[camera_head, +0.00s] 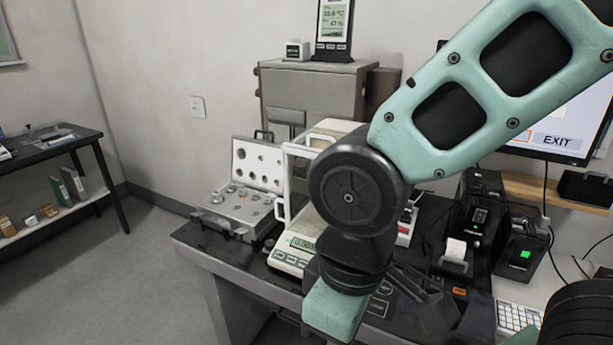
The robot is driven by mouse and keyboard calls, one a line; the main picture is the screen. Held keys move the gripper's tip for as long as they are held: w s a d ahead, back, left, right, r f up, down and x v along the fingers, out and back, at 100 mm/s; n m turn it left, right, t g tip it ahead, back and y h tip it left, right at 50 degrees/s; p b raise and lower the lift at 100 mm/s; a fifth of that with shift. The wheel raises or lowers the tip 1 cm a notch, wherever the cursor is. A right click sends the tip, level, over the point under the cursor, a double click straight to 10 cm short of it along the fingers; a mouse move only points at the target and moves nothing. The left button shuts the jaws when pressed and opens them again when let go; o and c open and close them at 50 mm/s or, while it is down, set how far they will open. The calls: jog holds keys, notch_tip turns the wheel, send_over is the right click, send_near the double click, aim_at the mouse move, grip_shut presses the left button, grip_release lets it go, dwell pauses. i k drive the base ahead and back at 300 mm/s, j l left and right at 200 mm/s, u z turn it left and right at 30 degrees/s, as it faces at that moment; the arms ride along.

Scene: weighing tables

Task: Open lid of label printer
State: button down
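A black label printer (483,213) appears to stand at the right of the dark weighing table. A white paper label (456,250) sticks out at its front. Its lid looks shut, but the view of it is small and dark. My teal arm comes in from the upper right and bends down in front of the table. It hides part of the table's middle. I cannot make out my gripper or its fingertips in this view, nor its place relative to the printer.
A balance (297,252) with a glass-sided housing stands left of my arm, beside an open weight case (238,215). A black device with a green screen (525,253) stands right of the printer, near a keyboard (517,316) and monitor (565,120). Floor at left is clear.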

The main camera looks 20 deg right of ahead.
aim_at(451, 259)
jog(key=i+l+z, duration=0.1)
jog(key=z, duration=0.35)
jog(key=i+z, duration=0.3)
jog(key=z, duration=0.15)
